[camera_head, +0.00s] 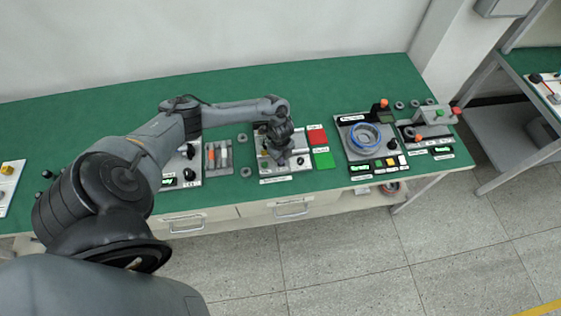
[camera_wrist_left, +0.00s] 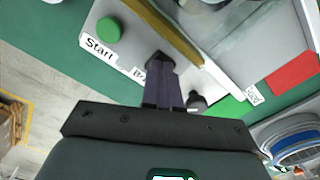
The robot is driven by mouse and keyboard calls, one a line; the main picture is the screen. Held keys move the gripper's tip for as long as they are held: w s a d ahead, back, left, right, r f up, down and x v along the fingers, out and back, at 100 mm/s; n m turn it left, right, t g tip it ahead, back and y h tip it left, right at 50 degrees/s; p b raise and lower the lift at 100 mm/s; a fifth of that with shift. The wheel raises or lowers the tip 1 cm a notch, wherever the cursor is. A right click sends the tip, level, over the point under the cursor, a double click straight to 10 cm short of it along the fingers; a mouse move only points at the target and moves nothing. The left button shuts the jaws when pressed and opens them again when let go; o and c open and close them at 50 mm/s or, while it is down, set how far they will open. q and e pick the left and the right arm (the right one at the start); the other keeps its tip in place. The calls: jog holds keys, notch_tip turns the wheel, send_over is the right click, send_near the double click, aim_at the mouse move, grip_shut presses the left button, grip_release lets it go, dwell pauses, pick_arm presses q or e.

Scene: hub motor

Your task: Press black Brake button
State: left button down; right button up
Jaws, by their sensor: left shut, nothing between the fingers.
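My left gripper (camera_head: 281,158) is shut and empty, pointing down over a grey control panel (camera_head: 298,160) on the green bench. In the left wrist view the closed fingers (camera_wrist_left: 162,70) reach over the panel beside a label beginning with "B" (camera_wrist_left: 140,74), the rest of which they cover. A dark shape sits right at the fingertips; I cannot tell whether it is the black Brake button or the tips themselves, nor whether they touch. A green button (camera_wrist_left: 108,30) stands beside the "Start" label (camera_wrist_left: 99,48). My right gripper is not in view.
A small black knob (camera_wrist_left: 195,100) is close to the right of the fingers. A brownish bar (camera_wrist_left: 168,28) crosses the panel beyond them. Red (camera_head: 317,135) and green (camera_head: 323,158) pads lie right of the panel. A station with a blue ring (camera_head: 365,136) is farther right.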

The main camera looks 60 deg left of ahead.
pick_arm(q)
jog(key=shift+r, duration=0.15)
notch_tip(320, 180, up, 14)
jog(key=p, duration=1.3)
jog(key=shift+p, duration=0.35)
jog(key=shift+s, duration=0.1)
